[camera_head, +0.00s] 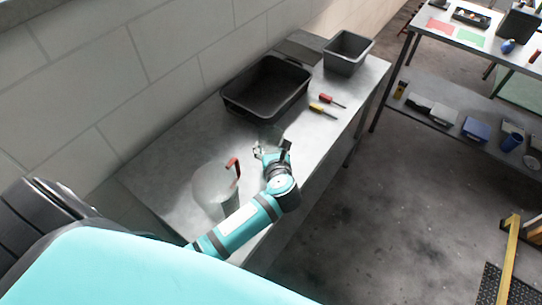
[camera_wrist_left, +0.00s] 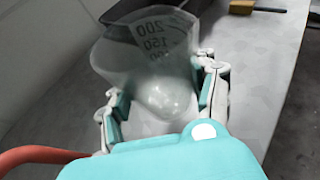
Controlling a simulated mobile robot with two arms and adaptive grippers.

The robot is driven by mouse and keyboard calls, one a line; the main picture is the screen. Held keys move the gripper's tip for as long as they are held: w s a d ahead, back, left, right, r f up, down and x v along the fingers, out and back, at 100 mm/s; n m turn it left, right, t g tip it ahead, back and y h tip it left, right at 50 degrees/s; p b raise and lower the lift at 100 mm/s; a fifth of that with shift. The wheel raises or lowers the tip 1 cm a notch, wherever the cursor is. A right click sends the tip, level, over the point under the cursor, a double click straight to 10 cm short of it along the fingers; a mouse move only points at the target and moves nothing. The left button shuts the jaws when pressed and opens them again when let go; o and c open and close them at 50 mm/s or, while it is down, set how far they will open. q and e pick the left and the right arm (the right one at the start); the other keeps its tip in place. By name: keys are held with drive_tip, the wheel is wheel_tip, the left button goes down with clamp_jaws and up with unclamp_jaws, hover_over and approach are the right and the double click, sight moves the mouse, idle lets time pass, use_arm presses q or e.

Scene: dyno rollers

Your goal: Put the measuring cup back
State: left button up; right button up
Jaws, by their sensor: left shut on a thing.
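The measuring cup (camera_wrist_left: 150,55) is clear and translucent, with dark printed numbers such as 200 and 150. It fills the middle of the left wrist view, between the two fingers of my left gripper (camera_wrist_left: 165,92). The gripper is shut on it. In the head view my left gripper (camera_head: 271,149) is over the grey bench, and the cup (camera_head: 268,135) shows only faintly at its fingertips. I cannot tell whether the cup touches the bench. My right gripper is not in view.
A clear jug (camera_head: 212,187) with a red handle stands beside my left arm. A wall runs along the bench's left side.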

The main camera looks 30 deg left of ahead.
use_arm(q)
drive_tip(key=shift+w+f, duration=0.1)
drive_tip(key=shift+f, duration=0.3)
wheel_tip(320, 180, down, 3)
drive_tip(key=shift+f, duration=0.35)
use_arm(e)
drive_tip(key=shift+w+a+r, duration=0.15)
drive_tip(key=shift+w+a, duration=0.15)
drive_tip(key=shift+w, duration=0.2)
use_arm(q)
drive_tip(key=shift+f, duration=0.25)
drive_tip(key=o, duration=1.3)
drive_tip(key=shift+c, duration=0.2)
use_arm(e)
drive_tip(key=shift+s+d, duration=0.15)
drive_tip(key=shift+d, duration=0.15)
use_arm(q)
drive_tip(key=shift+r, duration=0.1)
